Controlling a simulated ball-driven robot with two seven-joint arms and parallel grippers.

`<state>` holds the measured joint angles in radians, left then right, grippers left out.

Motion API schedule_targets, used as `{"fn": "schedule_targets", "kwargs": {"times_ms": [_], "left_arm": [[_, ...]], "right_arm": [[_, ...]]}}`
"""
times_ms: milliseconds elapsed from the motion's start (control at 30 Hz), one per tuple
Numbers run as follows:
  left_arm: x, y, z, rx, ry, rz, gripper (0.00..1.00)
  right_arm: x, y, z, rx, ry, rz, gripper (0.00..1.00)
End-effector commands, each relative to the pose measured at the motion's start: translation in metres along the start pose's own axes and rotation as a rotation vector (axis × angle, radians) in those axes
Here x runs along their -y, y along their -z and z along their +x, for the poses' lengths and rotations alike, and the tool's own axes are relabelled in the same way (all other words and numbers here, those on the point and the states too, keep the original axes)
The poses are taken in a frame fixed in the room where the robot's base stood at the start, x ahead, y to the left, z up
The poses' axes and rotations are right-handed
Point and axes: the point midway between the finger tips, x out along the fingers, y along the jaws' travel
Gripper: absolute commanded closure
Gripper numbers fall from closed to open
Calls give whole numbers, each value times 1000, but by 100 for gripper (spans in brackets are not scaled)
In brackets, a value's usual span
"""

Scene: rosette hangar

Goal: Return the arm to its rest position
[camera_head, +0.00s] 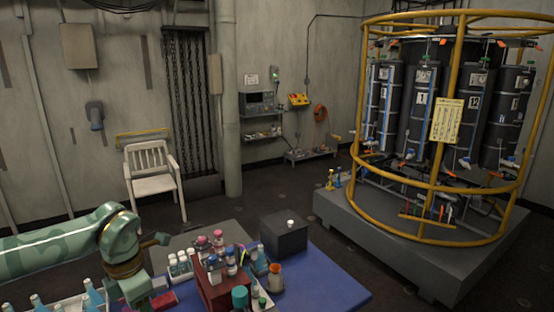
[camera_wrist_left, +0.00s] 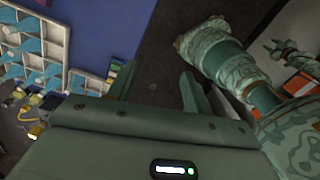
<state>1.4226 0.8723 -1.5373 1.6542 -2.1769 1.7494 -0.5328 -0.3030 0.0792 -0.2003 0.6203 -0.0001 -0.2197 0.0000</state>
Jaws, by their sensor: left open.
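My left arm (camera_head: 60,242) comes in from the left in the head view, bent down at the wrist over the front left of the blue table (camera_head: 335,285). The left gripper (camera_wrist_left: 158,88) shows in the wrist view with its two fingers apart. Nothing is between the fingers; dark floor shows behind them. In the head view its fingers cannot be made out clearly. A small green claw-like shape at the upper right of the wrist view may be my right gripper, too small to judge.
The table bears a red rack (camera_head: 222,290) of bottles, a dark grey box (camera_head: 284,233) and white-capped bottles (camera_head: 180,265) close to my left wrist. A white chair (camera_head: 152,172) stands behind. A yellow-railed cylinder frame (camera_head: 458,80) stands at right. A partitioned tray (camera_wrist_left: 88,84) is left in the wrist view.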

Motion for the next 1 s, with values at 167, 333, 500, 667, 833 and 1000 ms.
{"fn": "schedule_targets", "kwargs": {"times_ms": [167,333,500,667,833,1000], "left_arm": [[15,-18,21,58,95,-15,50],[38,-43,45,146,234,-52,50],[71,-82,79,291,461,-162,50],[100,-131,129,515,811,-486,50],[75,-139,237,746,1156,-1273,50],[55,-77,345,778,1181,-1897,50]], "right_arm": [[0,-2,4,3,1,0,64],[-3,9,10,-13,-4,1,64],[-1,3,18,-5,-1,1,64],[2,-8,32,11,3,1,64],[3,-11,50,15,4,0,64],[4,-12,58,17,5,0,64]]}}
